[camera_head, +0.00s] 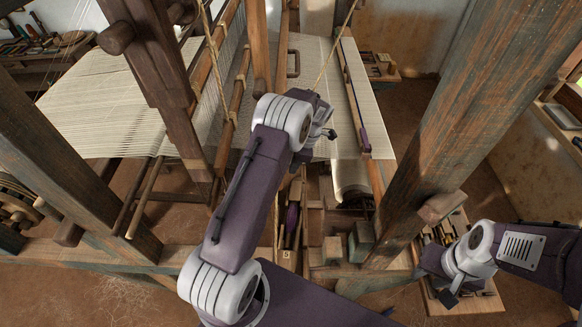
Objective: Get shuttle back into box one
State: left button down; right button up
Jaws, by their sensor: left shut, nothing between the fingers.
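A slim purple piece that looks like the shuttle (291,219) lies in a narrow wooden slot below the cloth, at the middle of the head view. A small tag marked 5 (286,254) is at the slot's near end. I cannot tell which part is box one. My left gripper (329,128) is over the pale cloth (318,60), above and beyond the purple piece. It is shut and empty, and my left arm hides part of the loom behind it. My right gripper (443,287) is at the lower right over a wooden tray, and its fingers are unclear.
Thick posts (468,125) stand right and left (70,165) of my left arm. White warp threads (100,95) spread at the left. Ropes (338,42) hang near my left gripper. The tray (478,301) holds small items. Bare floor (80,295) shows at the lower left.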

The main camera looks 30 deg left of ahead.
aim_at(293, 185)
pick_arm(q)
jog(key=shift+f+b, duration=1.35)
jog(key=shift+f, duration=0.25)
jog(key=shift+s+d+b, duration=0.25)
jog(key=shift+s+d, duration=0.15)
jog(key=shift+s, duration=0.5)
jog(key=shift+s+d+b, duration=0.25)
jog(key=shift+s+d, duration=0.15)
jog(key=shift+s, duration=0.45)
jog(key=shift+s+f, duration=0.1)
jog(key=shift+s, duration=0.3)
jog(key=shift+s+d+f+b, duration=0.1)
jog(key=shift+f+b, duration=0.1)
jog(key=shift+b, duration=0.2)
jog(key=shift+s+d, duration=0.1)
jog(key=shift+s, duration=0.15)
jog(key=p+v, duration=0.2)
jog(key=v, duration=0.1)
jog(key=a+p+v, duration=0.1)
jog(key=p+v, duration=0.1)
jog(key=v, duration=0.1)
jog(key=a+p+v, duration=0.1)
jog(key=p+v, duration=0.1)
jog(key=v, duration=0.1)
jog(key=shift+a+r+p, duration=0.1)
jog(key=shift+r+p, duration=0.2)
jog(key=shift+r, duration=0.3)
